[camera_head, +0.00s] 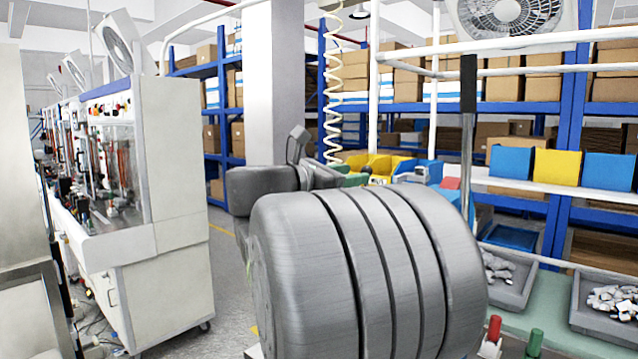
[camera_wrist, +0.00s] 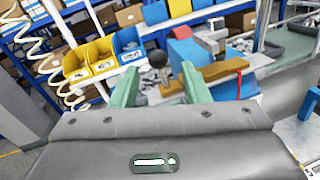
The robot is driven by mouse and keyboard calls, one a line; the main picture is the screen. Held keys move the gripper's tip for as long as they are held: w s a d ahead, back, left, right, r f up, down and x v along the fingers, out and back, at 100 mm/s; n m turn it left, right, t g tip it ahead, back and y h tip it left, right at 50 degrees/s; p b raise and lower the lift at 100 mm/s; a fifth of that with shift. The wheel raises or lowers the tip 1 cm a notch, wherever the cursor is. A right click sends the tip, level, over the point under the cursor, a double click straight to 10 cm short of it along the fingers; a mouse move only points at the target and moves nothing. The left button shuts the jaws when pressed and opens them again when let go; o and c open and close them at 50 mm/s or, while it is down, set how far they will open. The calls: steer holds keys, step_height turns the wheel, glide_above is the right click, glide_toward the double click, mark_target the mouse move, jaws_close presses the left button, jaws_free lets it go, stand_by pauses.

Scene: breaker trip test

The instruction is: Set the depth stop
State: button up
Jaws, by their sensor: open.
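My gripper (camera_wrist: 160,78) shows in the wrist view as two green fingers spread apart, with nothing held between them. A round black knob (camera_wrist: 158,60) appears between and beyond the fingertips. A brown-orange block (camera_wrist: 222,69) with a red band lies just right of the right finger; a grey metal piece (camera_wrist: 211,38) stands behind it. I cannot tell which of these parts is the depth stop. In the head view my large grey arm fills the middle and hides most of the gripper and the work spot.
Yellow bins (camera_wrist: 103,55) and a blue bin (camera_wrist: 128,42) stand behind the fingers. In the head view, grey trays (camera_head: 505,275) of metal parts sit on the green bench at right. An upright rod with a black grip (camera_head: 468,84) stands near. A white machine cabinet (camera_head: 165,200) is at left.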

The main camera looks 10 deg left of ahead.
steer(key=b+v, duration=0.1)
steer(key=v, duration=0.7)
steer(key=shift+s+a, duration=0.1)
